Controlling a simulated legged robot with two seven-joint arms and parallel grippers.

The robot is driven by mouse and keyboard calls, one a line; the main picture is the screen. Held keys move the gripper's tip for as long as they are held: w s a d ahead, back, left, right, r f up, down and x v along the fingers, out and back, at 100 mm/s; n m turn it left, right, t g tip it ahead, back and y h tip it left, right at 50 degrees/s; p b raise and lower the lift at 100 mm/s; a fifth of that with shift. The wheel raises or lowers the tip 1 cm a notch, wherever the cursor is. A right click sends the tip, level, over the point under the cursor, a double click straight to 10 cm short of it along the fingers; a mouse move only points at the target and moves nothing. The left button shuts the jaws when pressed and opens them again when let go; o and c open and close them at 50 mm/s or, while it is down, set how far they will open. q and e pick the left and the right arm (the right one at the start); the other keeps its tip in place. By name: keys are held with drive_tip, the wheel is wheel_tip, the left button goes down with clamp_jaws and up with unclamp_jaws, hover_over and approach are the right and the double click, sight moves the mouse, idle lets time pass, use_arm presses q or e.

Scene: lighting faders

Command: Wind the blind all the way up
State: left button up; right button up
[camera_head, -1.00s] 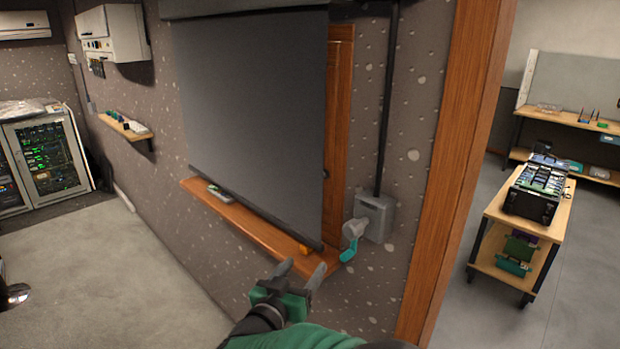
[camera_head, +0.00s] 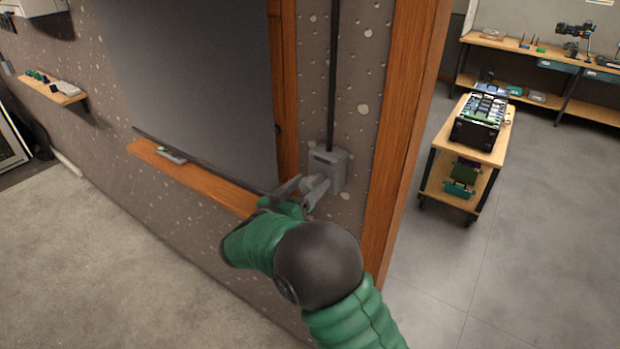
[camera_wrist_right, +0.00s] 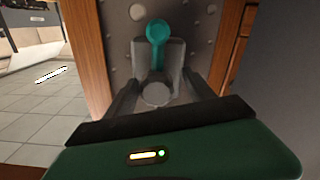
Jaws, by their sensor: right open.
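The dark grey blind (camera_head: 195,95) hangs over the window in the head view, its bottom edge close to the wooden sill (camera_head: 185,175). A grey winder box (camera_head: 328,165) is on the wall to its right. In the right wrist view its grey crank hub (camera_wrist_right: 155,95) and teal crank handle (camera_wrist_right: 157,38) show. My right gripper (camera_head: 300,190) is open at the crank in the head view. In the wrist view, the fingers of the right gripper (camera_wrist_right: 157,88) stand either side of the hub; contact cannot be told. The handle is hidden in the head view. My left gripper is out of view.
A black conduit (camera_head: 334,75) rises from the box. A wooden post (camera_head: 400,130) stands right of it, with a loaded cart (camera_head: 490,140) beyond. A small shelf (camera_head: 60,90) is on the wall at left. The floor (camera_head: 90,260) below is clear.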

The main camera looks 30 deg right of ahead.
drive_tip(key=shift+d, duration=0.7)
drive_tip(key=shift+w+d, duration=0.1)
drive_tip(key=shift+d, duration=0.1)
drive_tip(key=shift+a, duration=0.2)
drive_tip(key=c, duration=0.6)
clamp_jaws()
